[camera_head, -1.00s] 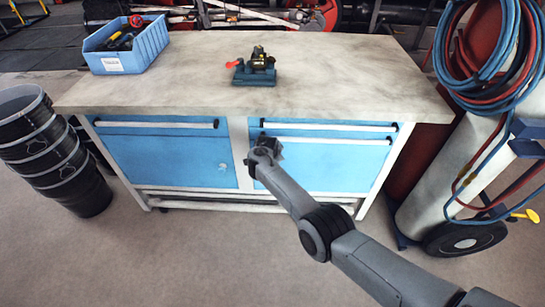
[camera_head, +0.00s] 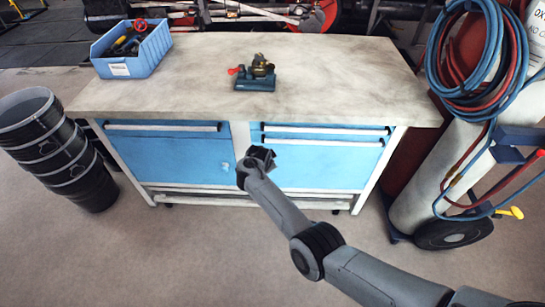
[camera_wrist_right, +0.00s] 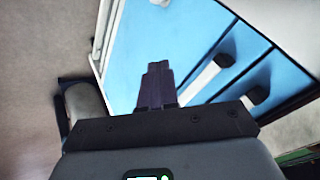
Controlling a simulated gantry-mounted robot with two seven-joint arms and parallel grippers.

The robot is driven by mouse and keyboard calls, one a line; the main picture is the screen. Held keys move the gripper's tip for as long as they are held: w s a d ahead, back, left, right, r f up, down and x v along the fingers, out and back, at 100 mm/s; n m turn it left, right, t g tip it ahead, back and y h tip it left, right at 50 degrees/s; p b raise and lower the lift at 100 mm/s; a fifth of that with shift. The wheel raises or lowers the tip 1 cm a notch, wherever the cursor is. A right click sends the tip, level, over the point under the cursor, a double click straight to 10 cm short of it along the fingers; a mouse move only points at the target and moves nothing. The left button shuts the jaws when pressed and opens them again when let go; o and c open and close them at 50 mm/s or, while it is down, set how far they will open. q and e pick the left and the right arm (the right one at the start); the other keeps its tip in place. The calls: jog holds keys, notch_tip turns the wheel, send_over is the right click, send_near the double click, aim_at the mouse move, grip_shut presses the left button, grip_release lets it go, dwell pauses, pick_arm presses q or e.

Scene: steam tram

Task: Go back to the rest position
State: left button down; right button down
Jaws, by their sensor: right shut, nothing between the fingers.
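My right arm comes in from the lower right in the head view. My right gripper (camera_head: 262,156) is in front of the blue drawers of the workbench (camera_head: 300,52), below the level of its top. In the right wrist view the fingers (camera_wrist_right: 155,85) are together with nothing between them. The blue drawer fronts (camera_wrist_right: 178,50) show beyond the fingers there. My left gripper is not in any view.
A brass valve on a blue base (camera_head: 256,76) stands on the bench top. A blue bin (camera_head: 130,48) with tools sits at its back left. Stacked black buckets (camera_head: 60,150) stand left. A hose-draped cylinder trolley (camera_head: 455,170) stands right. Floor in front is clear.

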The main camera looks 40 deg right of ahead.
jog(key=s+d+f+n+g+p, duration=0.1)
jog(key=s+d+f+g+p, duration=0.1)
jog(key=s+f, duration=0.7)
jog(key=s+d+f+g+p, duration=0.15)
jog(key=s+f, duration=0.45)
jog(key=s, duration=0.8)
jog(key=s+a+r+n+t+y+p, duration=0.1)
jog(key=s+a+r+n+p, duration=0.15)
jog(key=s, duration=0.45)
jog(key=s+a+r+n+t+y+p, duration=0.1)
jog(key=s+a+r+n, duration=0.1)
jog(key=s+n, duration=0.35)
jog(key=s+a+r+n+y, duration=0.1)
jog(key=s+a+r+n, duration=0.25)
jog(key=r, duration=0.35)
jog(key=s+a+r+n+y+p, duration=0.1)
jog(key=s+a+r+n, duration=0.1)
jog(key=a+r+n, duration=0.45)
jog(key=s+a+r+n+y, duration=0.2)
jog(key=a+r, duration=0.1)
jog(key=r, duration=0.6)
notch_tip(320, 180, up, 38)
jog(key=p, duration=3.8)
jog(key=shift+a+f+m, duration=0.15)
jog(key=shift+f+m, duration=0.05)
jog(key=shift+m, duration=0.1)
